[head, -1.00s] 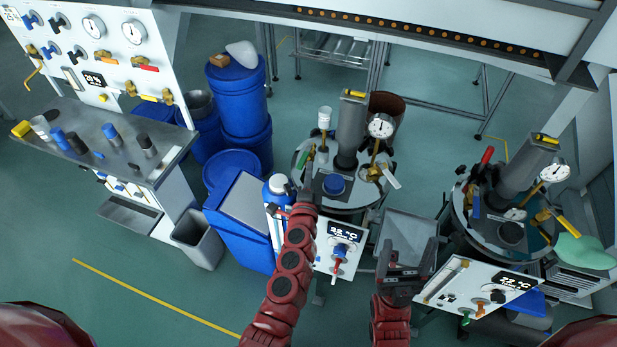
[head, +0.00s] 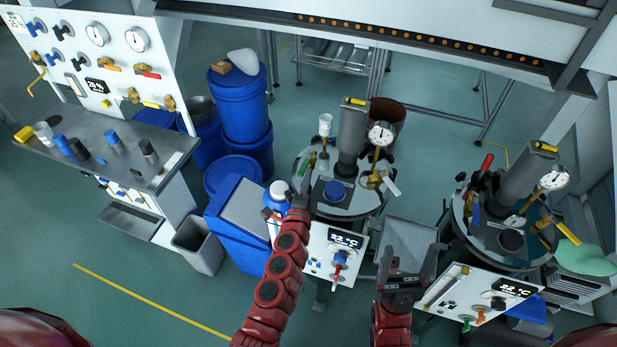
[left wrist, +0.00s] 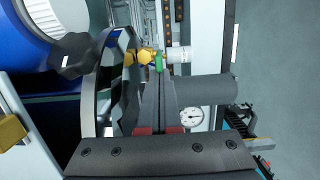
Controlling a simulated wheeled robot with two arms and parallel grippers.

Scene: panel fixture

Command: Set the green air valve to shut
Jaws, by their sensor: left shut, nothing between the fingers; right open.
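In the left wrist view, the green handle (left wrist: 159,62) shows on a brass body (left wrist: 140,56), just past my fingertips. My left gripper (head: 303,188) is shut and empty, close to the valve; I cannot tell whether it touches. Its fingers (left wrist: 154,85) also show in the left wrist view. My right gripper (head: 408,262) is open and empty, in front of a grey bin. The handle's exact angle is too small to tell.
A pressure gauge (head: 381,134) and grey cylinder (head: 351,140) rise from the same lid. A blue-and-white bottle (head: 277,197) stands close left of my left gripper. A second vessel (head: 463,222) is at right, with another green handle (head: 466,325) on its panel.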

